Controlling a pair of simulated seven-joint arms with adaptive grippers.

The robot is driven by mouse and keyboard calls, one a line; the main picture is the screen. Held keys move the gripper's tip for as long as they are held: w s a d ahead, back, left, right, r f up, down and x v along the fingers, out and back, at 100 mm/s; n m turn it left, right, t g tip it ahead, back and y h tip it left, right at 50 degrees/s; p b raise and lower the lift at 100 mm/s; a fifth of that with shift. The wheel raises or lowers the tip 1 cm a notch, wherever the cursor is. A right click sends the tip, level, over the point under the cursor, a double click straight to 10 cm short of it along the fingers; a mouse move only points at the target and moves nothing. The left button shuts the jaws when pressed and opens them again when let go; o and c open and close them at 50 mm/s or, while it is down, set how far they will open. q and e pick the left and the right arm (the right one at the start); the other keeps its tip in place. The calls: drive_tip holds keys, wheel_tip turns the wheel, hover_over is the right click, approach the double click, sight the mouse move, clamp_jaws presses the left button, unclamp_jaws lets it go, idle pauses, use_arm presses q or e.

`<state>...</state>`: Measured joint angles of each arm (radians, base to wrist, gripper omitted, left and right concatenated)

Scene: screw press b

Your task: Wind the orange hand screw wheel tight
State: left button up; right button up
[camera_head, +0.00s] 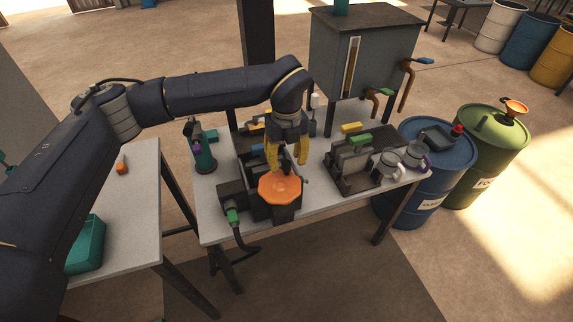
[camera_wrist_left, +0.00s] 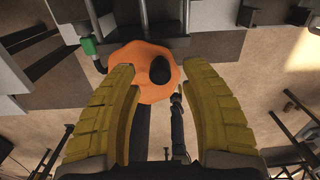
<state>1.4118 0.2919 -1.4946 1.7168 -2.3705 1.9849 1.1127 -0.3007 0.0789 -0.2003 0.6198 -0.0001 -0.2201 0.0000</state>
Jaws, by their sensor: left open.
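The orange hand screw wheel (camera_head: 279,188) sits at the front of a dark press (camera_head: 262,207) on the white bench. In the left wrist view the orange wheel (camera_wrist_left: 130,62) carries a dark knob (camera_wrist_left: 160,69) near its rim. My left gripper (camera_head: 288,162) is above and just behind the wheel, pointing down, with yellow fingers. In the left wrist view its fingers (camera_wrist_left: 160,85) are spread wide, with the dark knob between them. I cannot tell whether they touch the wheel. My right gripper is not in view.
A grey machine with jugs (camera_head: 365,160) stands to the right on the bench (camera_head: 325,192). A green bottle-like tool (camera_head: 203,150) is at the left. A blue barrel (camera_head: 440,165) stands beside the right end. A cable hangs off the front edge.

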use_arm(q)
drive_tip(key=shift+f, duration=1.25)
clamp_jaws()
